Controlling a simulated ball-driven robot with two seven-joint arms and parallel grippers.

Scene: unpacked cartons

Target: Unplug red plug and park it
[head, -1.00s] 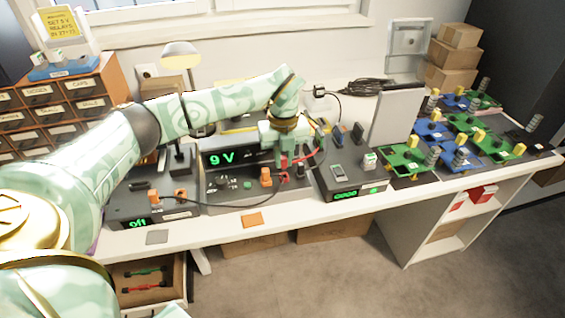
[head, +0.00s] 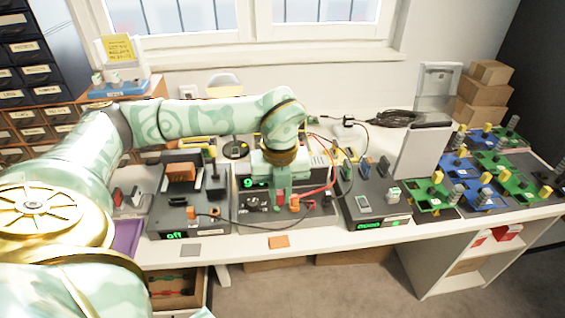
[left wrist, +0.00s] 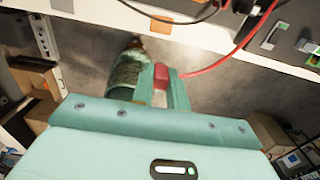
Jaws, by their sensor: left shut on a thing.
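My left gripper (head: 280,193) is in front of the supply box with the green 9 V display (head: 249,183), partly covering that display. It is shut on the red plug (left wrist: 160,73), which shows between the fingertips in the left wrist view. Bare floor shows behind the plug there, and no socket touches it in that view. A red cable (left wrist: 232,50) runs from the plug up to the right; it also loops to the right of the gripper in the head view (head: 318,190). An orange plug (head: 294,203) is close beside the fingers. My right gripper is out of view.
A box reading off (head: 173,237) stands left, and another lit box (head: 368,225) stands right. An orange patch (head: 279,242) and a grey patch (head: 190,250) lie at the bench's front edge. Green and blue boards (head: 473,168) fill the right end.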

